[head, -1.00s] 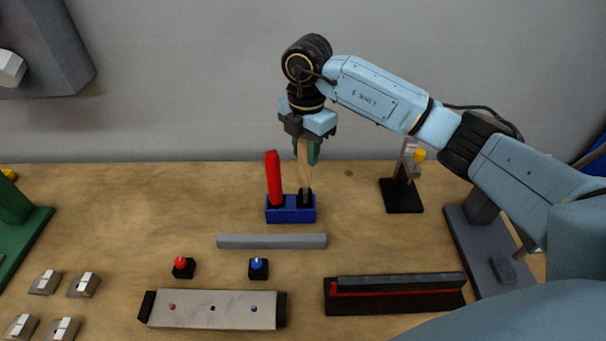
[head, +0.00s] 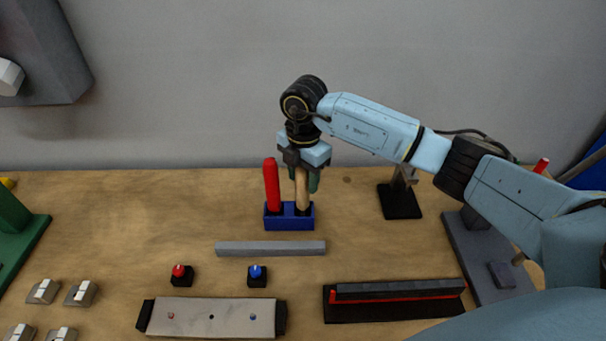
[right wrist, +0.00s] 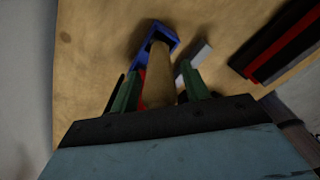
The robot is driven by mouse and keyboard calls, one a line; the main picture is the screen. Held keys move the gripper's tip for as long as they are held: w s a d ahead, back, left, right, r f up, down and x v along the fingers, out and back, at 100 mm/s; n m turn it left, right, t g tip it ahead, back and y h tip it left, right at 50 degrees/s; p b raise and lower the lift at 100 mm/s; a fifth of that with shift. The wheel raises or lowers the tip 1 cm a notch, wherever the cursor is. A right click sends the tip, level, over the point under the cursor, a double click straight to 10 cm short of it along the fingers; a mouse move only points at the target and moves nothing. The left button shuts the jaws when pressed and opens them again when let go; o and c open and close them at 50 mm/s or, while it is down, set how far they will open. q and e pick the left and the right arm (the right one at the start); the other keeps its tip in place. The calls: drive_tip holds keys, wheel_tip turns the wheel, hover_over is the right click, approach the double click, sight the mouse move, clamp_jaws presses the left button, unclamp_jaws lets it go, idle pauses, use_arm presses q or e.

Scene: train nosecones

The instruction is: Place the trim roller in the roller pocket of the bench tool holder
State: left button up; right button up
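The trim roller, with a wooden handle (head: 301,192), stands upright in the right compartment of the blue bench tool holder (head: 289,223). Its lower end is hidden inside the holder. A red-handled tool (head: 271,185) stands in the left compartment. My right gripper (head: 304,183) points down around the upper part of the wooden handle. In the right wrist view its green fingers (right wrist: 160,75) stand on either side of the handle (right wrist: 157,82), with a gap showing on both sides. My left gripper is not in view.
A grey bar (head: 270,248) lies in front of the holder. A red button (head: 180,275) and a blue button (head: 257,275) sit nearer. A black stand (head: 399,202) is to the right. The wood left of the holder is clear.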

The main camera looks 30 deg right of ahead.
drive_tip(key=shift+o, duration=0.3)
drive_tip(key=shift+r, duration=0.15)
wheel_tip(320, 180, up, 12)
drive_tip(key=shift+r+b, duration=0.1)
drive_tip(key=shift+b, duration=0.45)
